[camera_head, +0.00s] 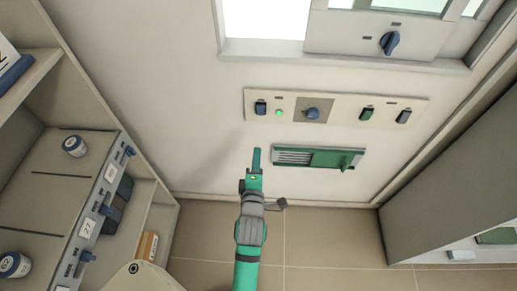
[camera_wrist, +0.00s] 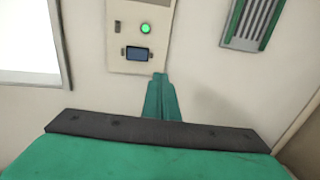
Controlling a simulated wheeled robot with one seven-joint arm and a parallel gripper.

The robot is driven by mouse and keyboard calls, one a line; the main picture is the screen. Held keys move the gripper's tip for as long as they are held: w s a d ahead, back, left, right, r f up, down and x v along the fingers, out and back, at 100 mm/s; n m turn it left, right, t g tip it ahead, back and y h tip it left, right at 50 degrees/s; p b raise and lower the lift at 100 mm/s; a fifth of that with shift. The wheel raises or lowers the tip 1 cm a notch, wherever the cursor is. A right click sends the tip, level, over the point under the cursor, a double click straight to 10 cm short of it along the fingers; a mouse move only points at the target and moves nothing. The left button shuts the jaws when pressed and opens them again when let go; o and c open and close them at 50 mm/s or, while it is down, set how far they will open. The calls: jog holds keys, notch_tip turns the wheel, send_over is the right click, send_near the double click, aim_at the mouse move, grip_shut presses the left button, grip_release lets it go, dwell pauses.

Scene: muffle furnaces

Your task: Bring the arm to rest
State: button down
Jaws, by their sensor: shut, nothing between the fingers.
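My gripper (camera_head: 257,155) is green and points up in the head view, in front of the pale wall. Its fingers are closed together and hold nothing. In the wrist view my gripper (camera_wrist: 161,80) shows as one narrow green shape just below a dark blue switch (camera_wrist: 140,54). In the head view the fingertips are below the left part of the control panel (camera_head: 352,111) and left of the green vent slot (camera_head: 318,158). I cannot tell how far they are from the wall.
The control panel has a lit green lamp (camera_head: 278,113) and a blue knob (camera_head: 312,114). A grey cabinet (camera_head: 455,170) stands at right. The tiled floor (camera_head: 325,237) is open below the wall.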

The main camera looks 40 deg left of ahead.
jog(key=shift+s+d, duration=0.15)
jog(key=shift+d, duration=0.05)
dwell(0.4)
jog(key=s+d+f+m+t+h, duration=0.1)
jog(key=s+d+f+m+h, duration=0.15)
jog(key=s+d+m, duration=0.45)
jog(key=s+d+f+m+h, duration=0.25)
jog(key=s+d+m, duration=0.2)
jog(key=d, duration=0.45)
jog(key=s+d+r+m+h, duration=0.2)
jog(key=s+d+m+h, duration=0.1)
jog(key=s+d+m, duration=0.9)
jog(key=s+m, duration=0.1)
jog(key=s, duration=0.2)
jog(key=shift+d+r+h, duration=0.15)
jog(key=shift+r+h, duration=0.1)
jog(key=shift+h, duration=0.05)
jog(key=shift+w, duration=0.1)
